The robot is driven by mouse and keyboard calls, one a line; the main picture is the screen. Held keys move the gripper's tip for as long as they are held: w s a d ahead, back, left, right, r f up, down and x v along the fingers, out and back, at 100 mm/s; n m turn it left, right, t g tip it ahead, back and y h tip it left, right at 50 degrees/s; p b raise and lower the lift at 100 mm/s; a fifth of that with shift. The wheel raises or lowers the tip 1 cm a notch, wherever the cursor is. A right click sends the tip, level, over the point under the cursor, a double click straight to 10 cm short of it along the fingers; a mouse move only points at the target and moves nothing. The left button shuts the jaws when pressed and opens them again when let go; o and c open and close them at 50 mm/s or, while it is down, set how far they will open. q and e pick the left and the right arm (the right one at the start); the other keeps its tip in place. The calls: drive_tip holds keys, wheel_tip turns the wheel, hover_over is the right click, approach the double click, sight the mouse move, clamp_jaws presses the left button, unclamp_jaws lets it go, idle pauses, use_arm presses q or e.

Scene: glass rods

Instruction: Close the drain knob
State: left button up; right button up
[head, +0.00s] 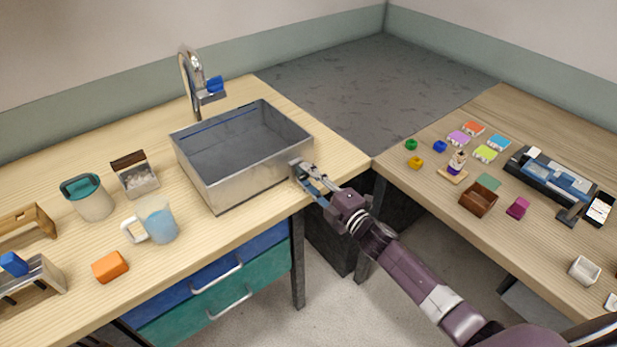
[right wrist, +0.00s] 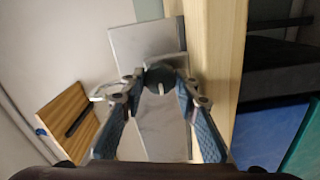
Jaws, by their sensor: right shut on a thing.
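The metal sink (head: 245,180) is set on the wooden counter, with a faucet (head: 192,85) behind it. My right gripper (head: 304,172) is at the right end of the sink's front wall. In the right wrist view my right gripper (right wrist: 158,78) has its fingertips closed around the dark round drain knob (right wrist: 158,74), in front of the silver sink wall (right wrist: 150,42). The fingers hide the knob's edges, and its turn angle cannot be told. My left gripper is not in view.
Blue and green drawers (head: 225,290) are below. The right table (head: 430,190) holds several small items.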

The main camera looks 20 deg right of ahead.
drive_tip(key=o, duration=1.1)
drive_tip(key=shift+s+f, duration=0.1)
drive_tip(key=shift+o, duration=0.2)
drive_tip(key=shift+f, duration=0.1)
drive_tip(key=shift+s, duration=0.2)
drive_tip(key=v, duration=0.7)
drive_tip(key=shift+s+d+r, duration=0.2)
drive_tip(key=shift+r, duration=0.1)
